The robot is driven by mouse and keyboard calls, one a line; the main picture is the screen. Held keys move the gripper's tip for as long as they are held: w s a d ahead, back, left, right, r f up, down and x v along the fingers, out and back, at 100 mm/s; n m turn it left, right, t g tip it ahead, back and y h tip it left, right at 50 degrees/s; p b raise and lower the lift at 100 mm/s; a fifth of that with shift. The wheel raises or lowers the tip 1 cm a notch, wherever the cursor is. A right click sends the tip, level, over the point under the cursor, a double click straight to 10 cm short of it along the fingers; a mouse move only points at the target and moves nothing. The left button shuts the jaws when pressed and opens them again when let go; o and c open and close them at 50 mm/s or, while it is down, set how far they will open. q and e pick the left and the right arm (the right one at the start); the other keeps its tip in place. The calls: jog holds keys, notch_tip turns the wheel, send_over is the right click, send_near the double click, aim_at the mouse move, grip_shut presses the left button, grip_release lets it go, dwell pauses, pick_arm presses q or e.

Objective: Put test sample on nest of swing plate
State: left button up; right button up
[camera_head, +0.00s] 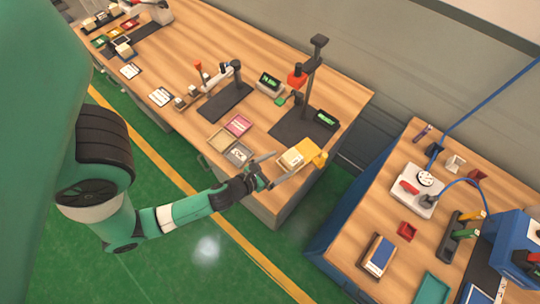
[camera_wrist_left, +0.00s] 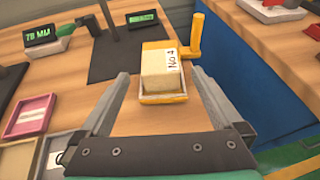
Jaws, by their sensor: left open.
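A beige block (camera_wrist_left: 162,70) with a white "No 4" label sits on a yellow plate (camera_wrist_left: 165,98) with an upright yellow handle (camera_wrist_left: 196,36). In the head view, the block (camera_head: 291,158) and the yellow plate (camera_head: 308,150) are at the near right corner of the large wooden table. My left gripper (camera_head: 277,171) is open just in front of the block. In the left wrist view, its fingers (camera_wrist_left: 160,82) point toward the block, one to each side, with visible gaps. I cannot tell which part is the swing plate's nest. My right gripper is not in view.
A dark stand with a red head (camera_head: 297,77) and green displays (camera_head: 326,119) stand behind the block. Pink (camera_head: 238,124) and grey (camera_head: 238,153) trays lie left of my gripper. A gap separates a second table (camera_head: 340,250) holding a gauge (camera_head: 425,179) and blue machine (camera_head: 515,235).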

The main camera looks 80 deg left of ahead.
pick_arm(q)
jog(key=b+v, duration=0.1)
jog(key=v, duration=0.4)
jog(key=shift+r, duration=0.1)
